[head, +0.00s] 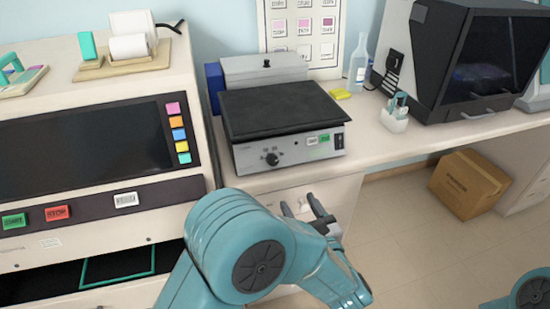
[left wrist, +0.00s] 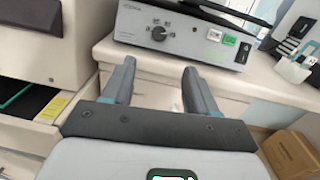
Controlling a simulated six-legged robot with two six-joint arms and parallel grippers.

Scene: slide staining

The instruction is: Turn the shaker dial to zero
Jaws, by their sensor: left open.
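The shaker (head: 285,115) stands on the bench, a grey box with a black platform on top. Its black dial (head: 272,158) sits on the left half of the front panel; it also shows in the left wrist view (left wrist: 158,33). The dial's exact setting is too small to read. A green switch or label sits to the right on the same panel. My left gripper (head: 303,208) is open and empty, in front of and below the shaker front, apart from the dial. In the left wrist view its two fingers (left wrist: 158,85) point toward the panel. My right gripper is not in view.
A large stainer machine (head: 95,195) with start and stop buttons stands close on the left. A white holder (head: 395,120) and a dark hood (head: 480,70) are to the right. A cardboard box (head: 468,185) is on the floor. Bench space right of the shaker is fairly clear.

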